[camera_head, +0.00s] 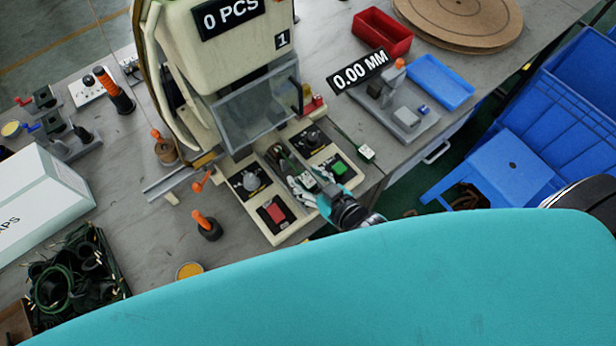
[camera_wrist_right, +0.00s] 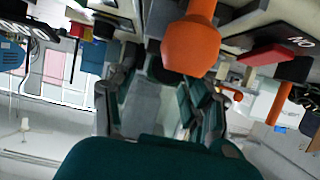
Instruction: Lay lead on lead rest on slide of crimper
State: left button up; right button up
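The crimper (camera_head: 215,75) stands in the middle of the head view, with a clear guard over its front and a "0 PCS" display. Its low front base (camera_head: 285,226) carries red and green buttons, a grey knob and a dark slide area (camera_head: 277,158). My right gripper (camera_head: 304,190) is over the right part of this base and hides some of it. In the wrist view, its two fingers (camera_wrist_right: 160,105) stand apart, with no lead visible between them. An orange knob (camera_wrist_right: 190,45) shows close beyond them. I cannot make out a lead on the rest. My left gripper is not in view.
A bin of dark green leads (camera_head: 75,280) is at lower left, beside a white box (camera_head: 40,205). A red tray (camera_head: 382,33), a blue tray (camera_head: 440,81) and a "0.00 MM" gauge (camera_head: 400,105) are at right. Orange-handled tools stand left of the base.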

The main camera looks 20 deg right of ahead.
jog(key=shift+s+r, duration=0.15)
jog(key=shift+s, duration=0.05)
jog(key=b+v, duration=0.1)
jog(key=v, duration=1)
jog(key=s+d+f+m+g+h, duration=0.1)
jog(key=s+d+f+g+h, duration=0.15)
jog(key=f, duration=1.15)
jog(key=s+d+f+g+h, duration=0.1)
jog(key=s+d+f+g, duration=0.25)
jog(key=f, duration=0.95)
jog(key=s+d+f+g+h, duration=0.1)
jog(key=s+f+g, duration=0.4)
jog(key=s+f, duration=1)
jog(key=shift+s+d+f+m+g, duration=0.3)
jog(key=shift+s+d+f+g, duration=0.1)
jog(key=shift+d+f, duration=0.45)
